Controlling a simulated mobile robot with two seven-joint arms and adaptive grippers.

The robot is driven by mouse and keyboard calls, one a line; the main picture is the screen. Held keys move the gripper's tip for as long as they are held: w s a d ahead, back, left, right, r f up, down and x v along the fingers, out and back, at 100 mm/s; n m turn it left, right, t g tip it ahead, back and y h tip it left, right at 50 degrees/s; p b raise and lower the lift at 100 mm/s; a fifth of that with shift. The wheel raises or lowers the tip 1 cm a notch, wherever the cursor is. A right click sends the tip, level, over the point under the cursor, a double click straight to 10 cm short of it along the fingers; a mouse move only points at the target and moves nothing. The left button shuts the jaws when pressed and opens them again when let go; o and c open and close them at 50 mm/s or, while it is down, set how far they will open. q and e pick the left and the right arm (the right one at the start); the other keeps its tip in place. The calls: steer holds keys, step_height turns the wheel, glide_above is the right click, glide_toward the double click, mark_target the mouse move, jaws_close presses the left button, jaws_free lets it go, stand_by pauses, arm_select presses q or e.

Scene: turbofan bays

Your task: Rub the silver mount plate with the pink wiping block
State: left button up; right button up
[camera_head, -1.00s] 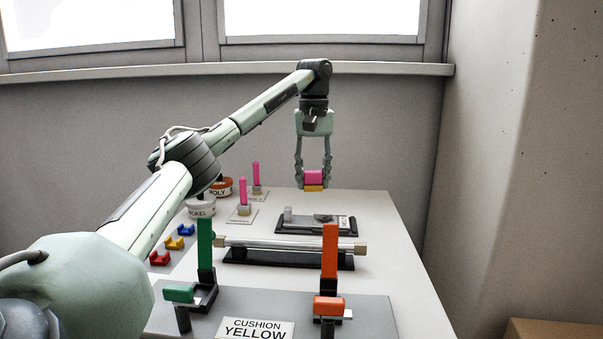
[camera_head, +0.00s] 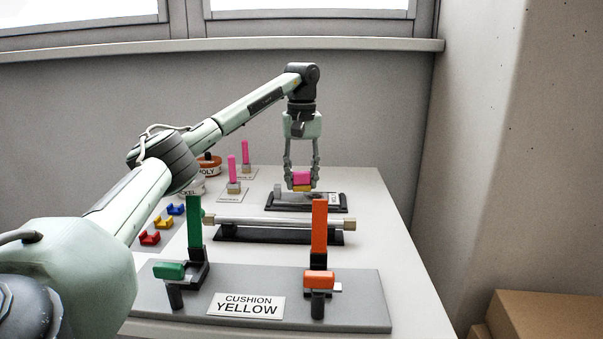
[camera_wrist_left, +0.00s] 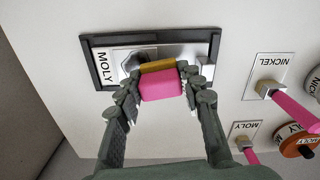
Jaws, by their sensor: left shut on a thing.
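My left gripper (camera_head: 302,184) is shut on the pink wiping block (camera_head: 302,177), which has a yellow underside. In the left wrist view the pink block (camera_wrist_left: 161,87) is clasped between the two fingers (camera_wrist_left: 160,92). The silver mount plate (camera_wrist_left: 192,50) lies in a black frame with a MOLY label, just beyond the block. In the head view the frame (camera_head: 285,208) is at the back of the table, and the block hangs over or at it, hiding part of the plate. Contact between them cannot be told. My right gripper is not in view.
A silver rod on a black stand (camera_head: 275,222) lies in front of the plate. Green (camera_head: 194,222) and orange (camera_head: 319,225) uprights stand nearer, by a CUSHION YELLOW sign (camera_head: 245,305). Pink-handled tools (camera_head: 233,170), pots and coloured clips (camera_head: 150,237) are at left. The right tabletop is clear.

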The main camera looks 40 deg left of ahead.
mark_target(316, 197)
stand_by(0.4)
arm_select(q)
steer(key=shift+f, duration=1)
steer(key=shift+w+d+r, duration=0.1)
steer(key=shift+w+d, duration=1.05)
steer(key=shift+d, duration=0.25)
steer(key=shift+w+d, duration=0.9)
steer(key=shift+d, duration=0.2)
steer(key=shift+f, duration=0.3)
